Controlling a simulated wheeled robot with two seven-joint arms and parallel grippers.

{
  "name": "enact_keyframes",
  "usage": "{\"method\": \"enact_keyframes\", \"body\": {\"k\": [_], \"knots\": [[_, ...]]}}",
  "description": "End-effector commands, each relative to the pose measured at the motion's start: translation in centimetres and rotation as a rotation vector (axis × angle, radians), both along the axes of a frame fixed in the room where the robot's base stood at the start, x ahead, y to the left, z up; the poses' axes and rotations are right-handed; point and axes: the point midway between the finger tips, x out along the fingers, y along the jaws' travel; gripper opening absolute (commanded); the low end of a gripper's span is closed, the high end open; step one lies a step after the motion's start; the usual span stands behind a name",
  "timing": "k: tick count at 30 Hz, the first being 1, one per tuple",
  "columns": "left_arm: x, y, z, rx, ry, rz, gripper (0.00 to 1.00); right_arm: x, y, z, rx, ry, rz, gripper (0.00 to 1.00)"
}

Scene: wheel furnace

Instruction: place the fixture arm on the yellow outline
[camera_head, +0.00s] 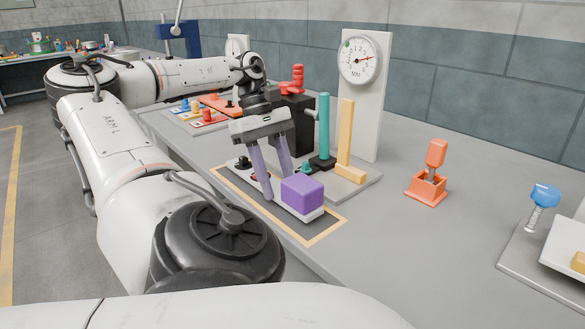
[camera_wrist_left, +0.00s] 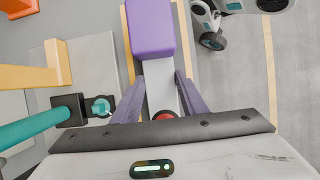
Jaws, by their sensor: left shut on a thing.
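The fixture arm is a pale bar with a purple block (camera_head: 302,194) on its near end; the block and bar (camera_wrist_left: 161,88) also show in the left wrist view. My left gripper (camera_head: 277,187) is shut on the bar, with one purple finger on each side, behind the block. The yellow outline (camera_head: 308,243) is a rectangle on the grey table. In the head view the bar lies inside it, roughly parallel to its long sides. I cannot tell whether the bar touches the table. In the left wrist view, outline strips (camera_wrist_left: 127,45) show beside the block. My right gripper is out of view.
Right beside the outline stands a grey plate with a teal post (camera_head: 324,128), a yellow L-shaped piece (camera_head: 346,140) and a dial gauge (camera_head: 361,60). An orange holder (camera_head: 427,185) and a blue-knobbed part (camera_head: 545,194) are farther right. The front table between is clear.

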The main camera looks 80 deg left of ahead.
Motion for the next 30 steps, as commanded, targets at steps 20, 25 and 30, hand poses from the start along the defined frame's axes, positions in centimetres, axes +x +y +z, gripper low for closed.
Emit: {"method": "enact_keyframes", "body": {"k": [20, 25, 30], "knots": [[0.0, 0.0, -0.6, -0.001, -0.001, -0.001, 0.01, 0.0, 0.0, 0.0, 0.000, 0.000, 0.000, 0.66], [0.1, 0.0, -0.9, 0.000, -0.002, -0.001, 0.01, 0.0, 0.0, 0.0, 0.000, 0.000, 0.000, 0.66], [0.1, 0.0, -1.1, 0.000, -0.002, -0.001, 0.49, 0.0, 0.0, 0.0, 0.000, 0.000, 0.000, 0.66]]}}
